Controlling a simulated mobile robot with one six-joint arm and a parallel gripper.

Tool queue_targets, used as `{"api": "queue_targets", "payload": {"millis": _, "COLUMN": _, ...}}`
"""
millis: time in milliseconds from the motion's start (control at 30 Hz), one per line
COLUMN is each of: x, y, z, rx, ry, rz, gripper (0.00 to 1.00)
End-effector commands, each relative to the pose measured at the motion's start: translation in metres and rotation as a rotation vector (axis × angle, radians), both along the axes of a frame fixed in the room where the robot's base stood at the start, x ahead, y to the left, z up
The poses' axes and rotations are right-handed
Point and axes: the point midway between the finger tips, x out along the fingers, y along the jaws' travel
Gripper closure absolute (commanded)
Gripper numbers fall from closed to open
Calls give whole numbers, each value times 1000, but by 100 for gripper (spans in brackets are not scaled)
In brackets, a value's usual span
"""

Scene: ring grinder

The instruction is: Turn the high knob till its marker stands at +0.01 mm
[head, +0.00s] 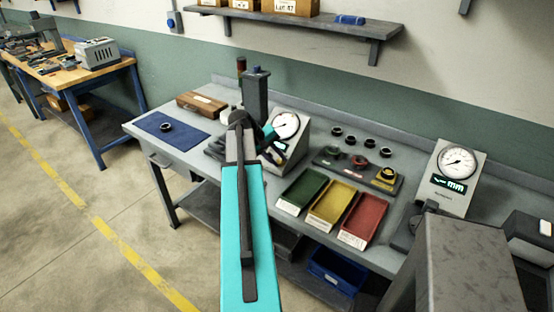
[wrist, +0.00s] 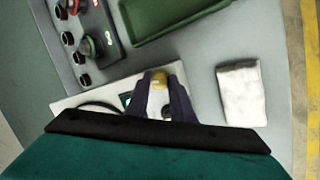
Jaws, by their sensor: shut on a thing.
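My gripper (wrist: 160,82) is shut on a small brass-coloured knob (wrist: 159,78), with one dark finger on each side of it. The knob sits at the front of the grey gauge housing (wrist: 75,101). A dark round part shows just below it, between the fingers. The knob's marker and scale are too small to read. In the head view, the left gauge (head: 285,125) stands at the back of the bench, with my arm in front of it. My fingers and the knob are not clear there.
A green tray (head: 300,188), a yellow tray (head: 332,200) and a red tray (head: 364,216) lie right of the gauge. A ring stand (wrist: 100,25) and several loose rings are close by. A white block or cloth (wrist: 240,94) lies near the gripper. A second gauge (head: 457,163) stands further right.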

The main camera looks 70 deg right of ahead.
Motion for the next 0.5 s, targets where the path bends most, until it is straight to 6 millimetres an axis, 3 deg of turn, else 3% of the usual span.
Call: {"api": "queue_targets", "payload": {"millis": 500, "x": 2, "y": -1, "z": 1, "rx": 1, "ry": 18, "rz": 34, "gripper": 100}}
